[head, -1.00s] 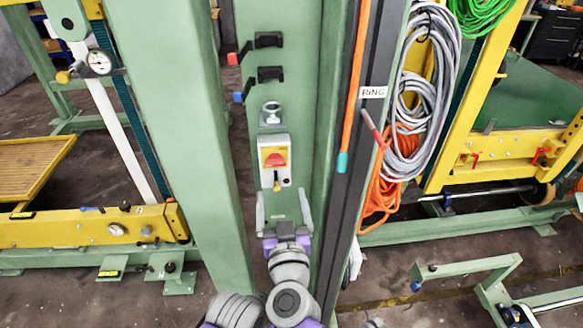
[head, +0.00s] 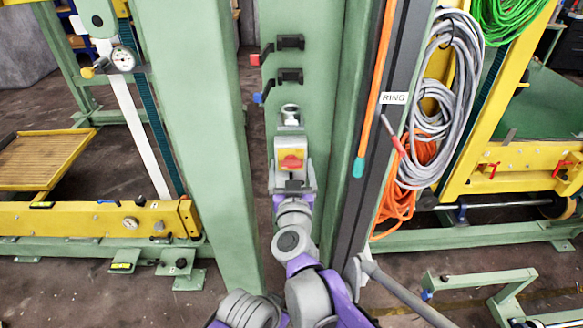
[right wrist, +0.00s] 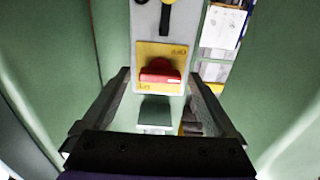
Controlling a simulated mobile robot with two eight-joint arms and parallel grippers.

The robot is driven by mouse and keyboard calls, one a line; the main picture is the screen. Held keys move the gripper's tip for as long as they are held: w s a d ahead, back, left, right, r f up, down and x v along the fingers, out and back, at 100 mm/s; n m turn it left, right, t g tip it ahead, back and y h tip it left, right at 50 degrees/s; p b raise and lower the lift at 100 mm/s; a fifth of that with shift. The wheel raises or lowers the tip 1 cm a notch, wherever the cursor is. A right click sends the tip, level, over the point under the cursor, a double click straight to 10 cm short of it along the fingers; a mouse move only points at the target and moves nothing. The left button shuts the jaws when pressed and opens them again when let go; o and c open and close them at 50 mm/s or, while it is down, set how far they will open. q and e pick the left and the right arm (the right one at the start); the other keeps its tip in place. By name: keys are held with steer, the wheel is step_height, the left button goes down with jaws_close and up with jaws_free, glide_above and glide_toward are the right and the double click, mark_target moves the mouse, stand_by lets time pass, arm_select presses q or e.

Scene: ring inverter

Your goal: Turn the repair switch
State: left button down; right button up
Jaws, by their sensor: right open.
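The repair switch is a red rotary knob (head: 291,162) on a yellow plate, on a pale box fixed to the green column. My right gripper (head: 290,167) is open, with one finger on each side of the box front around the knob. In the right wrist view the red knob (right wrist: 160,72) lies horizontally between the two dark fingertips of the right gripper (right wrist: 161,80). Both fingers show a gap to the knob there, and I cannot tell whether they touch the box edges. My left gripper is not in view.
A round metal fitting (head: 290,113) sits above the box, with black brackets (head: 290,76) higher up. A green post (head: 200,130) stands close on the left. A dark rail with the RING label (head: 394,98), and hanging grey cables (head: 430,110), are on the right.

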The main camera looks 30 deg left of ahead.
steer(key=c, duration=1.4)
steer(key=shift+o, duration=0.2)
steer(key=shift+m, duration=0.3)
steer(key=m, duration=0.8)
steer(key=shift+d+m, duration=0.1)
steer(key=shift+m, duration=0.3)
steer(key=m, duration=0.4)
steer(key=shift+f+m, duration=0.1)
steer(key=shift+m, duration=2.2)
steer(key=shift+f, duration=0.1)
